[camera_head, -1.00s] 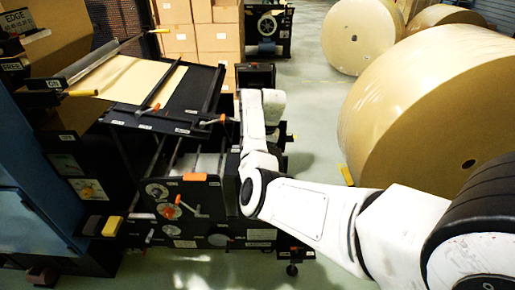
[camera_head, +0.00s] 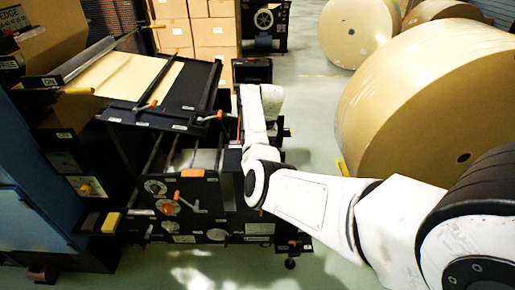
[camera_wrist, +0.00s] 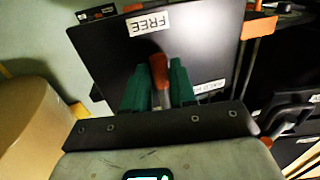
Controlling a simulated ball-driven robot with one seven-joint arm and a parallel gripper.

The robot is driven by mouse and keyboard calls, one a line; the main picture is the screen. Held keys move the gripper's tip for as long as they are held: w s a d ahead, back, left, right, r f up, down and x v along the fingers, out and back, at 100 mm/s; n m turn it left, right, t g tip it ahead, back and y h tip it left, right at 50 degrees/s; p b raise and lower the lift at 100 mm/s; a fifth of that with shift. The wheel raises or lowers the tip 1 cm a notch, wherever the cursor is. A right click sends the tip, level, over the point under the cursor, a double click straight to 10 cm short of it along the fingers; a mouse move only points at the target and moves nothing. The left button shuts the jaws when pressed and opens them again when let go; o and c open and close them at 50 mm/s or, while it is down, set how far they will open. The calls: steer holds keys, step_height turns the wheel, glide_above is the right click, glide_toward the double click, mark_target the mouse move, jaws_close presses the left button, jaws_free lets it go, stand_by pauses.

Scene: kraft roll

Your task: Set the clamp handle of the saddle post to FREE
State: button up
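In the wrist view, an orange-red clamp handle (camera_wrist: 158,68) stands in front of a black plate (camera_wrist: 105,55) on the saddle post. A white label reading FREE (camera_wrist: 148,23), upside down in the picture, is on the plate just beyond the handle tip. A second label (camera_wrist: 210,87) on the plate's lower right is partly hidden by a finger. My gripper (camera_wrist: 159,85) has its two green fingers on either side of the handle, close to it. Whether they press on it is not clear. In the head view my white arm hides the gripper and the handle.
A black machine frame with an orange-tipped crank (camera_head: 170,207) stands left of my arm. A sheet of kraft paper (camera_head: 125,75) lies on its table. A large kraft roll (camera_head: 430,110) stands to the right. Open floor (camera_head: 310,120) lies between.

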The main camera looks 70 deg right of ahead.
steer(key=o, duration=0.3)
steer(key=r, duration=0.3)
steer(key=s+r, duration=0.1)
steer(key=r, duration=0.3)
steer(key=s+d+r+b, duration=0.1)
steer(key=r, duration=0.2)
steer(key=shift+r, duration=0.3)
